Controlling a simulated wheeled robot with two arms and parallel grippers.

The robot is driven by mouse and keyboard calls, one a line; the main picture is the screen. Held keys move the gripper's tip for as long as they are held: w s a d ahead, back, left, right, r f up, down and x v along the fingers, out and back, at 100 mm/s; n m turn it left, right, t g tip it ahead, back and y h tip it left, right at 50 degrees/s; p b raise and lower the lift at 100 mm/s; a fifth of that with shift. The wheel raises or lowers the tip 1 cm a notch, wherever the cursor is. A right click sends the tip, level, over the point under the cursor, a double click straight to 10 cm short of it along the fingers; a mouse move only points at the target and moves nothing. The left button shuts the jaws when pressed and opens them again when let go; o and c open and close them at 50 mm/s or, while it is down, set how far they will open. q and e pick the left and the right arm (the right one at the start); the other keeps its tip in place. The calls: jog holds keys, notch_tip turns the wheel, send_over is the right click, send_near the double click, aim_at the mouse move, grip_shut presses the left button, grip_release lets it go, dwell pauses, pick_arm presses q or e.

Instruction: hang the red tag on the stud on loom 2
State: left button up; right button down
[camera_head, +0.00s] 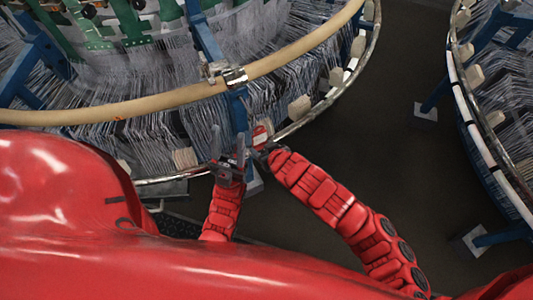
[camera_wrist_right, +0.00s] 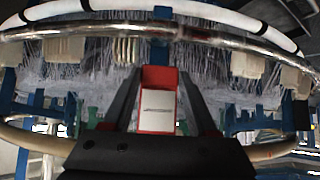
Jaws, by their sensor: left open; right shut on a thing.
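The red tag (camera_head: 260,132) is at the front rim of the large loom (camera_head: 160,100), just right of a blue post. In the right wrist view the red tag (camera_wrist_right: 158,74), with a white face, sits between the two dark fingers of my right gripper (camera_wrist_right: 160,88). My right gripper (camera_head: 261,145) is shut on the tag in the head view. My left gripper (camera_head: 229,155) is open and empty, just left of the tag in front of the blue post. I cannot make out the stud in either view.
A metal rail (camera_head: 343,88) and a tan hoop (camera_head: 130,111) curve around the loom. Pale blocks (camera_head: 299,107) line the rail. A blue post (camera_head: 237,108) carries a metal clamp. A second loom (camera_head: 490,115) stands at right. Dark floor (camera_head: 405,75) between the looms is free.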

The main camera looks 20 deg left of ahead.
aim_at(260, 140)
jog(key=shift+w+a+b, duration=0.6)
jog(key=shift+w+a, duration=0.5)
jog(key=shift+w, duration=0.15)
jog(key=shift+r, duration=0.4)
jog(key=shift+f, duration=0.1)
jog(key=shift+w+a+f+b, duration=0.1)
jog(key=shift+w+a+b, duration=0.1)
jog(key=shift+b, duration=0.15)
jog(key=shift+w+a, duration=0.25)
jog(key=shift+w, duration=0.05)
